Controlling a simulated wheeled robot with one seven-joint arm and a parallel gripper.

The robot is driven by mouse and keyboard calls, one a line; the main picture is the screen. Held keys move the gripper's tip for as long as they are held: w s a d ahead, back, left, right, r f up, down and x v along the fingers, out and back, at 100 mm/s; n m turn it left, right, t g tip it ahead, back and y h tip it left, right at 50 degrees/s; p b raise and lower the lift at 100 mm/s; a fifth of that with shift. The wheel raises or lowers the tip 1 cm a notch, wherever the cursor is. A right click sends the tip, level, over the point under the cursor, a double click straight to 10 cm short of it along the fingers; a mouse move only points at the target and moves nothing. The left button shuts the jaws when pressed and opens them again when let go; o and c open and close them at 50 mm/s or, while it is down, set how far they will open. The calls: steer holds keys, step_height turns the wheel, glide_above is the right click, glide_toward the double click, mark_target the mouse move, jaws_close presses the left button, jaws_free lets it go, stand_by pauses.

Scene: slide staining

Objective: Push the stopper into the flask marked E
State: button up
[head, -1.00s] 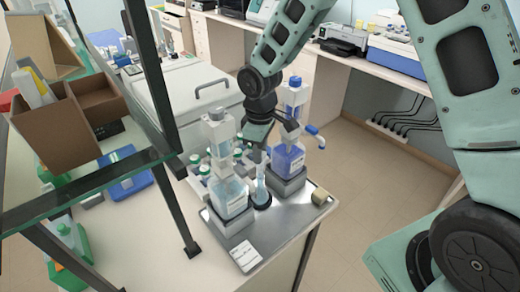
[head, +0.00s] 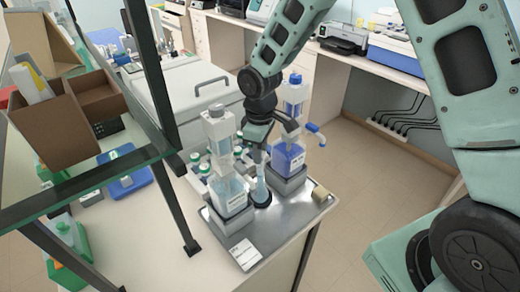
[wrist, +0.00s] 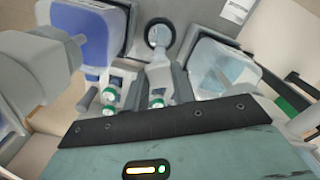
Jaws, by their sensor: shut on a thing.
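A small clear flask (head: 262,190) with pale blue liquid stands upright in a dark round ring on a grey metal tray (head: 296,217), between two larger dispenser bottles. No letter E is legible on it. My gripper (head: 259,152) is directly above the flask's neck, pointing down, with its fingers close together. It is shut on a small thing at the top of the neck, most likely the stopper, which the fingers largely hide. The wrist view shows the flask (wrist: 158,72) between my fingers. I cannot tell how deep the stopper sits.
A dispenser bottle with pale liquid (head: 231,196) stands close on the left, and one with blue liquid (head: 288,156) close on the right. Several green-capped bottles (head: 196,160) are behind. A glass shelf (head: 110,180) overhangs the left.

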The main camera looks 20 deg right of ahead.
steer(key=o, duration=1.5)
steer(key=shift+r+p, duration=2.45)
steer(key=shift+r, duration=0.6)
steer(key=shift+f, duration=0.1)
jaws_close()
